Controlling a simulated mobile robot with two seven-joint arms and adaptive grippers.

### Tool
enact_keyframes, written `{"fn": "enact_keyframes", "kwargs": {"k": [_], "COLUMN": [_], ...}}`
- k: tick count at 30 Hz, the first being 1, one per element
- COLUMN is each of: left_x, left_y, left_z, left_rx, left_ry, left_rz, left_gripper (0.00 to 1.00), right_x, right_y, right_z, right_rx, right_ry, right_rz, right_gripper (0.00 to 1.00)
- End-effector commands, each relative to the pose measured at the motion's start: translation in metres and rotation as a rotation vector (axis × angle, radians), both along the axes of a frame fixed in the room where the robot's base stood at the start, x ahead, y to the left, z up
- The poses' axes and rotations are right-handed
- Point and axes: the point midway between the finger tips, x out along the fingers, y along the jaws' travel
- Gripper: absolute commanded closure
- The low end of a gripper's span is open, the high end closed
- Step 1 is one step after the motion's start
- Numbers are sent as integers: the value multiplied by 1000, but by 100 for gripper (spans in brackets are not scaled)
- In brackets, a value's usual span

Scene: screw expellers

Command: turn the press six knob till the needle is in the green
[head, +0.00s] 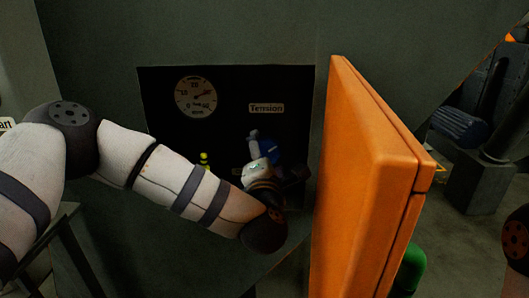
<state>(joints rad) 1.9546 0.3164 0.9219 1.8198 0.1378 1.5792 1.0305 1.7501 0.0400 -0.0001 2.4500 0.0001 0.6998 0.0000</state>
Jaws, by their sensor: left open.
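A round white gauge (195,97) with numbers around its dial sits at the upper left of a black panel (225,125). Its needle is thin, and I cannot read surely where it points or make out a green band. A blue knob (269,149) shows on the panel below the "Tension" label (266,107). My left gripper (262,152) is at the knob, in front of the panel, and open. My own wrist and gripper cover part of the knob, so I cannot tell whether the fingers touch it. My right gripper is not in view.
A large orange door or cover (368,185) stands out just right of the panel, close to my left wrist. A small yellow-green item (204,159) is on the panel's lower left. A green rounded part (410,268) shows behind the orange cover. Machinery stands at the far right.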

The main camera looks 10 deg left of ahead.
Motion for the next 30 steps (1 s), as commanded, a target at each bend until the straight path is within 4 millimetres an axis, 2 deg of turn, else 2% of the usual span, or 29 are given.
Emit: {"fn": "enact_keyframes", "kwargs": {"k": [3,9,30], "left_x": [-27,-53,-55], "left_y": [-6,-11,-11], "left_z": [0,0,0], "left_rx": [0,-1,0], "left_ry": [2,-1,-1], "left_rz": [-4,-1,0], "left_gripper": [23,23,23], "right_x": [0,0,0], "right_y": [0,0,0], "right_z": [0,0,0], "right_rx": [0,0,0], "right_ry": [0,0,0], "right_rz": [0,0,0], "right_gripper": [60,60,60]}}
